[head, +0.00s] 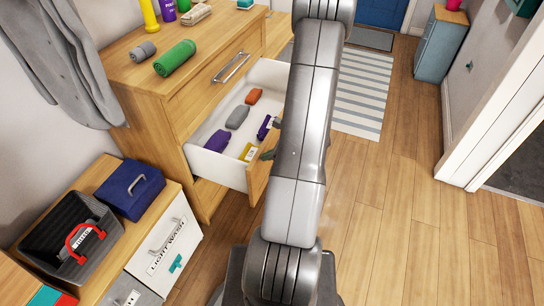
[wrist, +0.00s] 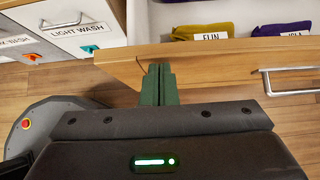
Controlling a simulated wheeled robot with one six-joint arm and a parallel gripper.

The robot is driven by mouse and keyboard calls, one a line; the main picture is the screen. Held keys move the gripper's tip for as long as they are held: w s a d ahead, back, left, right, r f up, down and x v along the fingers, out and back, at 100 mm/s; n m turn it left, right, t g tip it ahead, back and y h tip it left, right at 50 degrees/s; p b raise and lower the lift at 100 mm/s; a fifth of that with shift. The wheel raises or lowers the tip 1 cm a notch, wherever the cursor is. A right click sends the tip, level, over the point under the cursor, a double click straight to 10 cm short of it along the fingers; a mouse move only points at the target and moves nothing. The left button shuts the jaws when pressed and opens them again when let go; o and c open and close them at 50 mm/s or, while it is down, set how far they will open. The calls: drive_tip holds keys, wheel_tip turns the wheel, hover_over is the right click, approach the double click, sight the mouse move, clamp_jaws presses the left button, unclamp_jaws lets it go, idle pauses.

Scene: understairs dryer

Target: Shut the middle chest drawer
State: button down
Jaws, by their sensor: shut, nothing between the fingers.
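The middle chest drawer (head: 213,163) stands pulled out of the wooden chest, its white inside showing rolled cloths. Its wooden front is partly hidden behind my arm in the head view. In the wrist view the drawer front (wrist: 220,60) runs across the picture, with a metal handle (wrist: 268,84) at the right. My gripper (wrist: 158,70) is shut and empty, its green fingertips at the drawer front, left of the handle. I cannot tell whether they touch the wood. In the head view the fingertips (head: 268,154) show only partly beside my arm.
The drawer above, with its handle (head: 231,67), is shut. A green roll (head: 175,58) lies on the chest top. Left of the chest stand a dark basket (head: 62,238), a blue box (head: 131,187) and a light wash bin (head: 166,250). The wooden floor (head: 400,220) at right is clear.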

drive_tip(key=w+a, duration=0.3)
drive_tip(key=a, duration=0.8)
drive_tip(key=w+a+p, duration=0.1)
drive_tip(key=w+a, duration=0.3)
drive_tip(key=a, duration=0.6)
drive_tip(key=shift+a, duration=0.4)
